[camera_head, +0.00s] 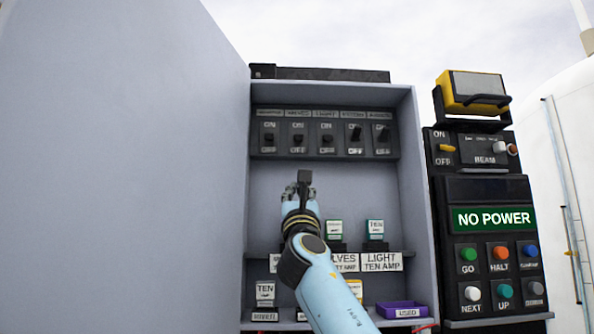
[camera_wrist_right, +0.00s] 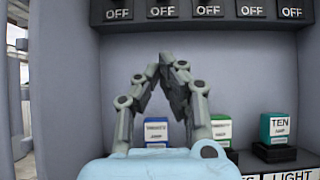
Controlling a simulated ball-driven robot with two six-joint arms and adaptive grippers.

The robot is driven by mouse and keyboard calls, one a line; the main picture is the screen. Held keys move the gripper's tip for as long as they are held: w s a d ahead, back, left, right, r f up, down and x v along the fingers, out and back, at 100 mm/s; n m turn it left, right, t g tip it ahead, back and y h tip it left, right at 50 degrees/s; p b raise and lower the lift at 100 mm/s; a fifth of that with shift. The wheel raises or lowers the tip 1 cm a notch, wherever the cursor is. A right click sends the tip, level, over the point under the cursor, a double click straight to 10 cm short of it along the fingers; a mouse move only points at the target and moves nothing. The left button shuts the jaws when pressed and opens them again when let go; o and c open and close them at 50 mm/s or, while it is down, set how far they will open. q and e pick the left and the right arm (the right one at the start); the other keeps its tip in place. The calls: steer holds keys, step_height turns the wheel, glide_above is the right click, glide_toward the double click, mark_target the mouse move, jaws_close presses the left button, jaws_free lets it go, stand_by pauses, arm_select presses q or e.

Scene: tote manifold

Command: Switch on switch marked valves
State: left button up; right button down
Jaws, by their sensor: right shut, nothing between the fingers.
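A dark panel with a row of several toggle switches runs across the upper part of the open cabinet. The second switch from the left (camera_head: 298,139) has a small label above it that seems to read valves, though it is blurred. Its lever looks low, near OFF. The first and third levers look low too; the two on the right look higher. My right gripper (camera_head: 304,179) is shut and empty, below the switch panel and apart from it. In the right wrist view the gripper (camera_wrist_right: 172,62) points up under the OFF labels; the levers are out of frame. My left gripper is not in view.
A large grey door (camera_head: 120,160) stands open at left. Below are fuses on a shelf (camera_head: 408,253) and a purple tray (camera_head: 401,309). A control box with a green NO POWER display (camera_head: 494,218) and several buttons stands at right. The space between panel and shelf is mostly clear.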

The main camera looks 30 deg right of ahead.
mark_target(296, 150)
steer(key=x, duration=0.3)
steer(key=p+x, duration=0.1)
steer(key=x, duration=0.2)
steer(key=p+x, duration=0.1)
steer(key=x, duration=0.3)
steer(key=shift+s+a+r, duration=0.1)
steer(key=shift+s+r, duration=0.15)
steer(key=shift+s, duration=0.05)
steer(key=r+p, duration=0.1)
steer(key=s+a+r+p, duration=0.1)
steer(key=r+p, duration=0.1)
steer(key=shift+s, duration=0.35)
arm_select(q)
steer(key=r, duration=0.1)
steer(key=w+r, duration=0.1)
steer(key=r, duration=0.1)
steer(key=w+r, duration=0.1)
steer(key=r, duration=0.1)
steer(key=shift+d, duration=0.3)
arm_select(e)
steer(key=shift+w+f, duration=0.1)
steer(key=shift+f, duration=0.05)
